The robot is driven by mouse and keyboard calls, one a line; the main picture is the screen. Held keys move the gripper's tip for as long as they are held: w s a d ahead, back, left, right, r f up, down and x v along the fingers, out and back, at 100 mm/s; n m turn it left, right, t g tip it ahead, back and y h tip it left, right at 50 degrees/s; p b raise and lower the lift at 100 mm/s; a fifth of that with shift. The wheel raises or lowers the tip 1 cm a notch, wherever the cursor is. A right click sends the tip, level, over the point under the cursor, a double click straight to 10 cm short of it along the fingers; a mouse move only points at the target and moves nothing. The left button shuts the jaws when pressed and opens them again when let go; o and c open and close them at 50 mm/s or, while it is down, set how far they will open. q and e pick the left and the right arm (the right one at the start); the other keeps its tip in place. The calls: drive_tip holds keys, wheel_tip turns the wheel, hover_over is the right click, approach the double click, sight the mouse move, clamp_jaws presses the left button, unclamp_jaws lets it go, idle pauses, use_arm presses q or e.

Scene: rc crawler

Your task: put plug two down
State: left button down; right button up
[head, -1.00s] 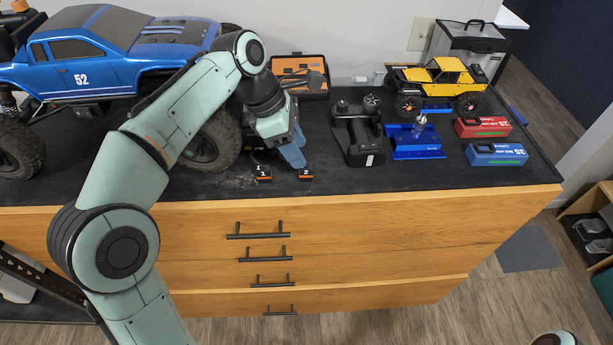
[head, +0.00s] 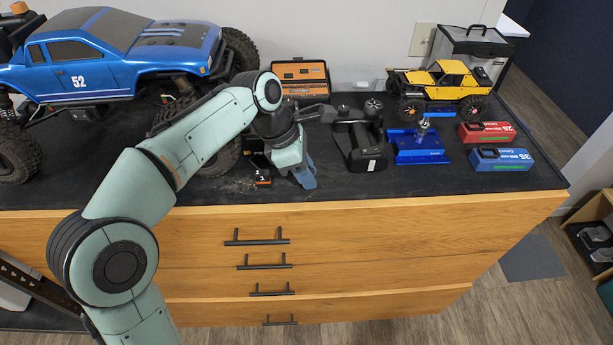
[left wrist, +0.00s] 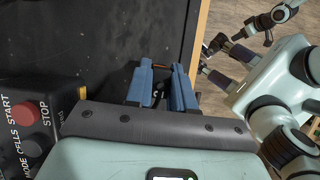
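My left gripper (head: 308,180) points down at the dresser top's front edge, right of the orange-marked label 1 (head: 262,180). A small black piece (head: 259,161), likely plug one, sits just behind label 1. My right gripper (left wrist: 214,61) shows in the left wrist view, out over the floor, with fingers apart and empty.
A blue truck (head: 110,62) stands at left. A black transmitter (head: 362,145), a blue stand (head: 417,148), a yellow crawler (head: 440,82) and red (head: 486,133) and blue (head: 502,159) packs lie to the right. A charger with buttons (left wrist: 30,130) is near the left wrist.

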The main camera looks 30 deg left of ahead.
use_arm(q)
drive_tip(key=shift+r, duration=0.1)
wheel_tip(320, 180, up, 10)
drive_tip(key=p, duration=0.3)
wheel_tip(320, 180, up, 10)
drive_tip(key=p, duration=0.4)
drive_tip(key=shift+p, duration=0.3)
use_arm(e)
drive_tip(key=w+r+t, duration=0.1)
drive_tip(key=w+r, duration=0.6)
drive_tip(key=r, duration=0.2)
drive_tip(key=shift+r, duration=0.25)
